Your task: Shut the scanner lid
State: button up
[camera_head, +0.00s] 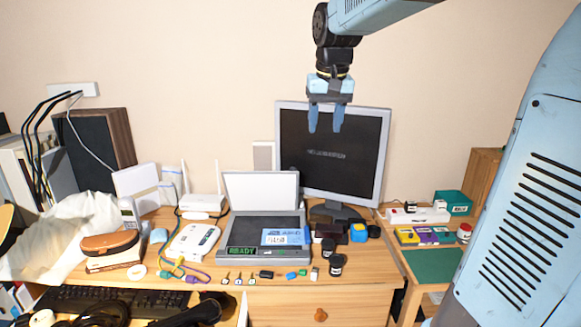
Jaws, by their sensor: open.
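The scanner (245,238) stands on the desk in the middle, a dark flat body with a green "READY" display at its front left. Its lid (262,190) is raised at the back edge, its pale inner face toward me. A blue and white card or paper (283,237) lies on the scanner's dark bed. My gripper (325,130) hangs fingers down, open and empty. In the picture it is above and right of the lid, overlapping the monitor screen. I cannot tell its exact depth from the lid.
A monitor (350,155) stands behind and right of the scanner. A white router (200,203) with antennas and a white device (193,242) are to the left. Keys and small items (265,274) line the desk's front edge. Jars (336,265) stand at the scanner's right.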

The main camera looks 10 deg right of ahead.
jog(key=w+a+f+m+g, duration=0.15)
jog(key=w+f, duration=0.25)
jog(key=w, duration=1)
jog(key=w+f+g, duration=0.2)
jog(key=w+f, duration=0.2)
jog(key=w, duration=0.9)
jog(key=shift+t, duration=0.25)
jog(key=f, duration=1.4)
jog(key=shift+w+a+f, duration=0.1)
jog(key=shift+w, duration=0.1)
grip_shut()
